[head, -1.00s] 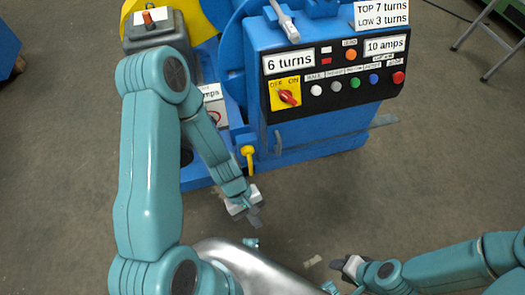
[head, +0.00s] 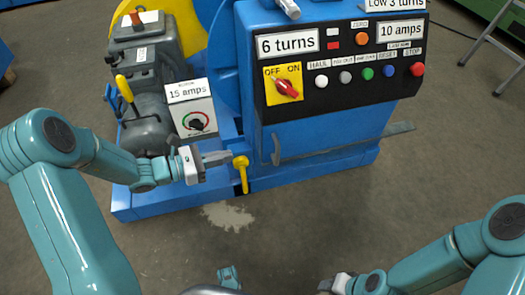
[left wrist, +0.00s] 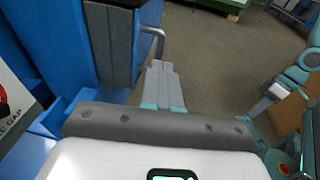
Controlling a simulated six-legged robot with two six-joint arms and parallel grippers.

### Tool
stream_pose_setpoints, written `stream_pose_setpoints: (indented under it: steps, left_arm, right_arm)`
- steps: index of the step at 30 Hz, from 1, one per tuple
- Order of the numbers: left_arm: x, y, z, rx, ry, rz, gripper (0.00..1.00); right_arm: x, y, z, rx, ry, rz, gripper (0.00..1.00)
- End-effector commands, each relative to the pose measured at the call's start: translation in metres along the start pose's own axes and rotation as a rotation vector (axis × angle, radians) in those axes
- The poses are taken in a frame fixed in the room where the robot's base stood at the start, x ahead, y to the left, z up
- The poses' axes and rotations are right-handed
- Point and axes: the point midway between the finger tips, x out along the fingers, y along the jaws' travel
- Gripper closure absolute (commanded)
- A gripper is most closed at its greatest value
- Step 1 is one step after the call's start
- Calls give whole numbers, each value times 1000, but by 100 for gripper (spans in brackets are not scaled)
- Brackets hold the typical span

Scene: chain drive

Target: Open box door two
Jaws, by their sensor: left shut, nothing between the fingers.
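A blue door panel (head: 335,128) sits on the front of the blue machine cabinet, below the black control panel. It looks shut, and no label names it as door two. A grey bar handle (head: 276,147) stands at its left edge; a grey handle also shows in the left wrist view (left wrist: 156,42). My left gripper (head: 218,158) is shut and empty, left of the handle and apart from it. Its closed fingers show in the left wrist view (left wrist: 163,85). My right gripper (head: 333,284) is at the bottom edge, partly cut off; its jaws are unclear.
A yellow lever (head: 241,173) is right by my left fingertips; I cannot tell if they touch. A 15 amps box (head: 193,110) and a grey motor (head: 140,122) stand to the left. The control panel (head: 340,65) has a red switch and several buttons.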

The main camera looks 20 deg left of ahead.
Motion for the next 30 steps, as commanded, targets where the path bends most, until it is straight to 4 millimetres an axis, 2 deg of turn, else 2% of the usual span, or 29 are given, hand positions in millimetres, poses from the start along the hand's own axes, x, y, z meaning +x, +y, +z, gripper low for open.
stream_pose_setpoints:
  steps: [9,15,21,30]
  left_arm:
    - [72,-3,-4,3,1,-11,100]
    - [108,-3,-4,3,2,-9,100]
    - [125,-2,-2,1,3,-5,100]
    - [127,-2,-1,0,3,-3,100]
  right_arm:
    - [20,11,-6,14,14,2,57]
    - [30,16,-8,22,21,3,57]
    - [33,19,-10,26,25,3,57]
    - [33,19,-10,26,26,3,57]
